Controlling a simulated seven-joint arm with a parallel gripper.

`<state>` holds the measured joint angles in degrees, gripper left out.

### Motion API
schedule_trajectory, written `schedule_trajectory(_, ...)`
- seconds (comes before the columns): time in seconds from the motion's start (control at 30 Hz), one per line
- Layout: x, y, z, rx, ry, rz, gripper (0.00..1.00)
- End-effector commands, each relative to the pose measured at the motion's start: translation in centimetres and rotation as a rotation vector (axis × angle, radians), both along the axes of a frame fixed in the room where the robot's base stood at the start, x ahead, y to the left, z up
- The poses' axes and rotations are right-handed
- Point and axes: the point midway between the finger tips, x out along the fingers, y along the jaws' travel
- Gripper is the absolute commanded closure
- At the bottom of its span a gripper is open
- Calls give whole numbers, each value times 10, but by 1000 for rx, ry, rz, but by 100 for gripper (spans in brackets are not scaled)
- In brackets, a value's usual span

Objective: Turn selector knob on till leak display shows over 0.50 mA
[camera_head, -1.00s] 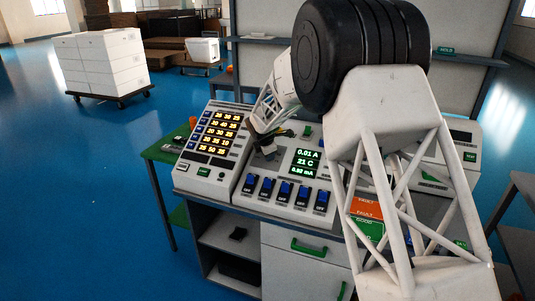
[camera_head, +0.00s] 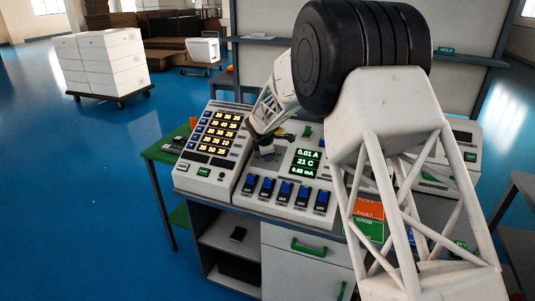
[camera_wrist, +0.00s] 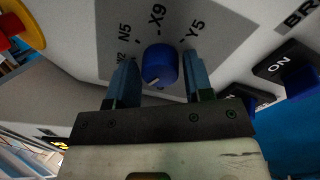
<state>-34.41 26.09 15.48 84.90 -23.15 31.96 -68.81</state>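The blue selector knob (camera_wrist: 160,65) sits on the grey panel in the wrist view, with labels N5, X9 and Y5 around it and a partly covered label at left. Its pale pointer mark faces the lower left. My gripper (camera_wrist: 159,72) is open, one blue finger on each side of the knob, with a visible gap on both sides. In the head view my gripper (camera_head: 264,142) is over the panel left of the display, and the knob is hard to make out. The leak display (camera_head: 305,162) shows 0.01 A, 21 C and a small mA line, perhaps 0.92 or 0.02.
A row of blue switches (camera_head: 289,192) lies below the display. A panel of lit orange numbers (camera_head: 219,132) is at left. A red-and-yellow button (camera_wrist: 18,25) is near the wrist view's upper left. A blue ON switch (camera_wrist: 300,80) is at right.

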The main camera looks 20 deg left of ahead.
Motion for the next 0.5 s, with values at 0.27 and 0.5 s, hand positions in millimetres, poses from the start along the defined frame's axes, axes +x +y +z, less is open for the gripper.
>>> schedule_trajectory(0.27, 0, 0, -1, 0, 1, 0, 38)
schedule_trajectory(0.5, -2, 0, 2, 0, 1, 0, 38)
